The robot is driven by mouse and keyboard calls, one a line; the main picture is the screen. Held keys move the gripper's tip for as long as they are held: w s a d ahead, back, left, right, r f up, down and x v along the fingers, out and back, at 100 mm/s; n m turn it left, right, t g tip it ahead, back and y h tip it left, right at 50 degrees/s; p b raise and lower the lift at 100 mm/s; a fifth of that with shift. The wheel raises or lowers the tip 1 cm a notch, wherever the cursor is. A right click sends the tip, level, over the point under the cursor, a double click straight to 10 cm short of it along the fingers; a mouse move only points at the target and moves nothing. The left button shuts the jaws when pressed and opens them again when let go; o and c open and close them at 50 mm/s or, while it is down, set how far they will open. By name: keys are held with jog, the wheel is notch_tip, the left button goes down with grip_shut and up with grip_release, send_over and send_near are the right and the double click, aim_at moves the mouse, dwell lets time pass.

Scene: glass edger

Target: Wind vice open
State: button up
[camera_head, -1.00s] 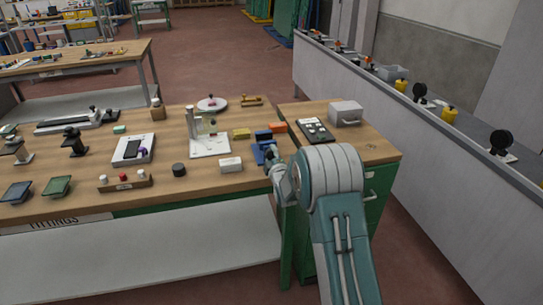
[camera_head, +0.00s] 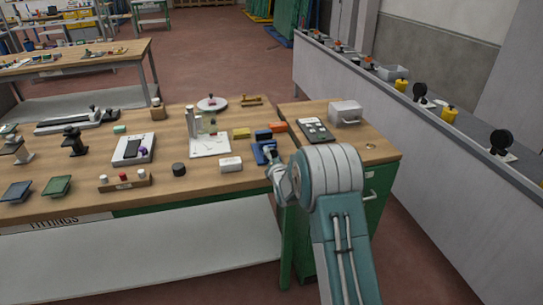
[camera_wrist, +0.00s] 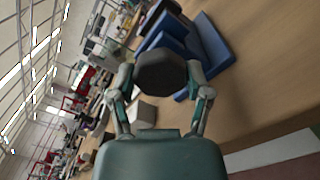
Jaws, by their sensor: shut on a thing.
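The blue vice (camera_head: 263,149) stands at the right end of the long wooden bench in the head view. In the wrist view its blue body (camera_wrist: 212,48) lies up and to the right, tilted in the picture. A dark, many-sided knob or handle end (camera_wrist: 160,70) sits in front of it, between my two fingers. My gripper (camera_wrist: 159,85) is shut on this knob, one finger on each side. In the head view my gripper (camera_head: 271,160) is small, at the near side of the vice, and the knob cannot be made out there. The vice's jaw gap is not clear.
A yellow block (camera_head: 241,133), a dark blue block (camera_head: 263,134) and an orange block (camera_head: 279,127) lie close behind the vice. A white box (camera_head: 231,164) is to its left. A grey case (camera_head: 345,112) and a dark panel (camera_head: 316,130) stand on the right-hand cabinet.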

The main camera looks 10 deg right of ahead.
jog(key=n, duration=0.2)
jog(key=f+n, duration=0.1)
jog(key=n, duration=0.2)
jog(key=shift+s, duration=0.1)
dwell(0.4)
jog(key=o, duration=1.1)
jog(key=shift+o, duration=0.3)
jog(key=shift+r, duration=0.3)
jog(key=s, duration=1.1)
jog(key=shift+s, duration=0.35)
